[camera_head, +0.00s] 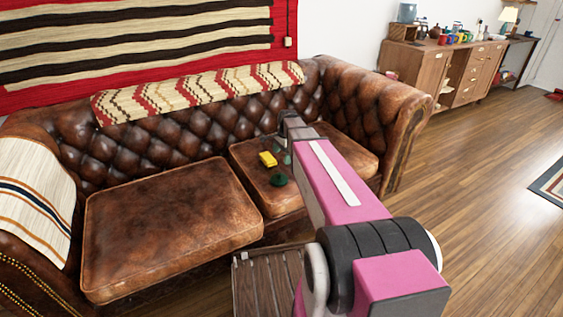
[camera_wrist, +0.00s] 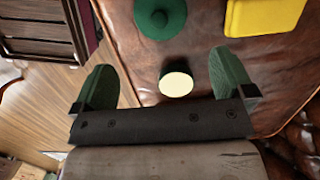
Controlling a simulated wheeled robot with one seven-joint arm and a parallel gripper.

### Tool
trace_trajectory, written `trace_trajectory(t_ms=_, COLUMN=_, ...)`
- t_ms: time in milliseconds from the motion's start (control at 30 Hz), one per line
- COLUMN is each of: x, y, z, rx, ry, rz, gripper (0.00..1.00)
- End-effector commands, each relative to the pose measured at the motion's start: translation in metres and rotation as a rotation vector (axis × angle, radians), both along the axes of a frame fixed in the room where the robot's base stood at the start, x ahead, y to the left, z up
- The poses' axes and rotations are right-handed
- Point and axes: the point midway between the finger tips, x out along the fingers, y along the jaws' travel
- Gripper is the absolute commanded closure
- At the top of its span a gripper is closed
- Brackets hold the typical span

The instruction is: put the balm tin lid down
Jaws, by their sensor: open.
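My gripper (camera_wrist: 168,85) is open, with its two green fingers spread wide apart over the brown leather sofa seat. A small dark green cylinder with a cream top (camera_wrist: 176,80) lies between the fingers, touching neither as far as I can see; it looks like the open balm tin. In the head view my gripper (camera_head: 285,152) is partly hidden by my arm.
A yellow block (camera_wrist: 262,16) lies on the right sofa cushion (camera_head: 250,155), beside the green pieces. A slatted wooden crate (camera_wrist: 38,28) stands on the floor before the sofa. The left cushion (camera_head: 165,225) is bare. A sideboard (camera_head: 440,70) stands far right.

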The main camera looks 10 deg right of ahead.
Motion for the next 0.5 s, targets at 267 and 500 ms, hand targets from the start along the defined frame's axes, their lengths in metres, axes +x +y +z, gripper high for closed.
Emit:
trace_trajectory(t_ms=267, x=-0.052, y=0.005, z=-0.007, rx=-0.018, ry=-0.035, rz=0.230, gripper=0.00)
trace_trajectory(t_ms=500, x=-0.139, y=0.013, z=-0.021, rx=-0.058, ry=-0.095, rz=0.709, gripper=0.00)
